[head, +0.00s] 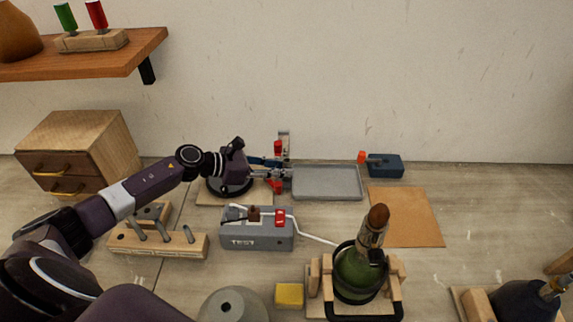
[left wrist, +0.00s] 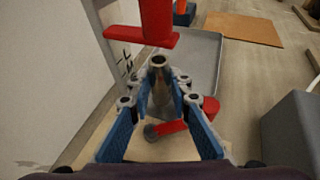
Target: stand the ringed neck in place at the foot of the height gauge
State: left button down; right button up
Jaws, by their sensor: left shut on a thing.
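The neck (left wrist: 158,68), a grey metal piece with a round hole in its top, stands roughly upright between the fingers of my left gripper (left wrist: 159,88). The gripper is shut on it. In the head view my left gripper (head: 280,172) is at the height gauge (head: 284,141), and the neck is hard to make out there. In the left wrist view the gauge's red arm (left wrist: 143,37) is just above and beyond the neck's top. Whether the neck's base touches the surface under it is hidden by the fingers. My right gripper is not in view.
A grey tray (head: 328,197) lies just right of the gauge, with a blue block (head: 386,166) beyond it. The grey TEST box (head: 270,240) stands in front. A green bottle (head: 358,275) is in a wooden cradle. The brown mat (head: 408,217) is bare.

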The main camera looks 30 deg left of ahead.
pick_arm(q)
jog(key=shift+w+f, duration=0.1)
jog(key=shift+s+a, duration=0.15)
jog(key=shift+s, duration=0.1)
jog(key=shift+s+a, duration=0.15)
jog(key=shift+s, duration=0.15)
jog(key=shift+s+b, duration=0.15)
jog(key=shift+b, duration=0.15)
jog(key=c, duration=2.2)
grip_release()
jog(key=shift+o, duration=0.8)
jog(key=shift+w, duration=0.35)
jog(key=shift+r+p, duration=0.3)
jog(key=shift+r, duration=0.05)
jog(key=shift+s+a+f, duration=0.1)
jog(key=shift+s+a, duration=0.1)
jog(key=shift+s, duration=0.15)
jog(key=b+v, duration=0.2)
jog(key=v, duration=0.6)
jog(key=shift+s+a, duration=0.2)
jog(key=shift+s, duration=0.1)
jog(key=shift+v, duration=1.2)
jog(key=shift+r, duration=0.3)
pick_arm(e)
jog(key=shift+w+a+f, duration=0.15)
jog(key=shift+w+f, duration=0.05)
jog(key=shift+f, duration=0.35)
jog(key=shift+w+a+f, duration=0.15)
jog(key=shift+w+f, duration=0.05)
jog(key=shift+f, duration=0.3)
